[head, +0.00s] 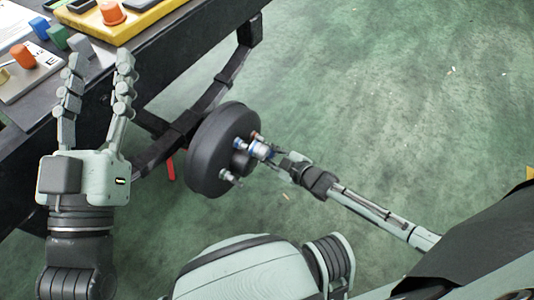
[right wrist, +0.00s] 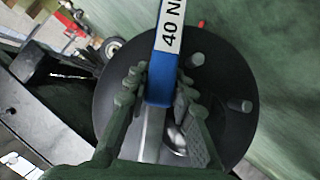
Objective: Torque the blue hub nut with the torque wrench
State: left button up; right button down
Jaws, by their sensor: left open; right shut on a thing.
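The dark round hub (head: 205,150) stands beside the workbench, with silver studs on its face. It fills the middle of the right wrist view (right wrist: 225,80). My right gripper (right wrist: 160,80) is shut on the torque wrench (right wrist: 160,85), which has a blue part and a white label reading "40 N". A silver part of it shows between the fingers. In the head view the right gripper (head: 276,155) is close in front of the hub face. My left gripper (head: 100,65) is open and empty at the bench edge.
The dark workbench (head: 170,50) holds a yellow tray (head: 125,25), a grey plate (head: 30,75) with an orange piece (head: 23,56), and blue (head: 40,27) and green (head: 57,37) blocks.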

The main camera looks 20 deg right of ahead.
jog(key=shift+s+f, duration=0.2)
jog(key=shift+s, duration=0.4)
jog(key=shift+s+f, duration=0.2)
jog(key=shift+s, duration=0.4)
jog(key=shift+s+d+r+p, duration=0.1)
jog(key=shift+d+p, duration=0.2)
jog(key=shift+d, duration=0.05)
jog(key=shift+d, duration=0.15)
jog(key=s+d, duration=0.1)
jog(key=s, duration=0.1)
jog(key=s+d+p, duration=0.1)
jog(key=d, duration=0.1)
jog(key=shift+s, duration=0.4)
